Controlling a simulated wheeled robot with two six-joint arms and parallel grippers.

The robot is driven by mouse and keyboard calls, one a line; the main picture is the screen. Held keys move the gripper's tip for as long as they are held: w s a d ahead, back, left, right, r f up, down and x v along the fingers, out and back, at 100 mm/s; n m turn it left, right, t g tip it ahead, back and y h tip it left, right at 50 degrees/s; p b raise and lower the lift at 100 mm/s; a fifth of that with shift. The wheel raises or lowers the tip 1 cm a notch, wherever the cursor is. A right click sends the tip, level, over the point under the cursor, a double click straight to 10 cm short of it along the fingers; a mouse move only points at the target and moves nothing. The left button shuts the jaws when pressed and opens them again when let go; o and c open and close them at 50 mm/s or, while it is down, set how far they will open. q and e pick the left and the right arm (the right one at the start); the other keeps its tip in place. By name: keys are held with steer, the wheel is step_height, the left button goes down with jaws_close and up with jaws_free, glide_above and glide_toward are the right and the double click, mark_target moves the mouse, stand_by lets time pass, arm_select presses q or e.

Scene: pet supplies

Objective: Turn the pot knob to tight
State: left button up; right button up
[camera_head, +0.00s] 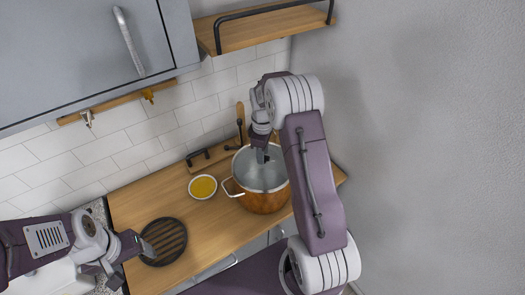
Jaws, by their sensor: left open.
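A copper-coloured pot (265,203) with a silvery top (268,179) and a metal side handle (232,189) stands on the wooden counter. My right gripper (262,157) points down over the middle of the pot's top. The gripper hides the place where a knob would be, so I see no knob and cannot tell whether the gripper touches it or is open or shut. My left gripper (146,246) is open at the lower left, beside a round black slatted piece (164,241), well away from the pot.
A white bowl of yellow contents (203,187) stands just left of the pot. A wooden board with a black handle (209,158) lies behind it. A wooden shelf (260,28) and grey cabinet (90,50) hang above. Counter left of the bowl is clear.

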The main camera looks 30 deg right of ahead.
steer(key=shift+f, duration=0.1)
jaws_close()
steer(key=shift+m, duration=0.3)
steer(key=m, duration=0.3)
steer(key=shift+w+m, duration=0.1)
steer(key=shift+m, duration=0.2)
steer(key=m, duration=0.4)
steer(key=shift+d+m, duration=0.1)
steer(key=shift+m, duration=0.2)
steer(key=m, duration=0.4)
steer(key=shift+m, duration=0.3)
steer(key=m, duration=0.4)
steer(key=shift+d, duration=0.1)
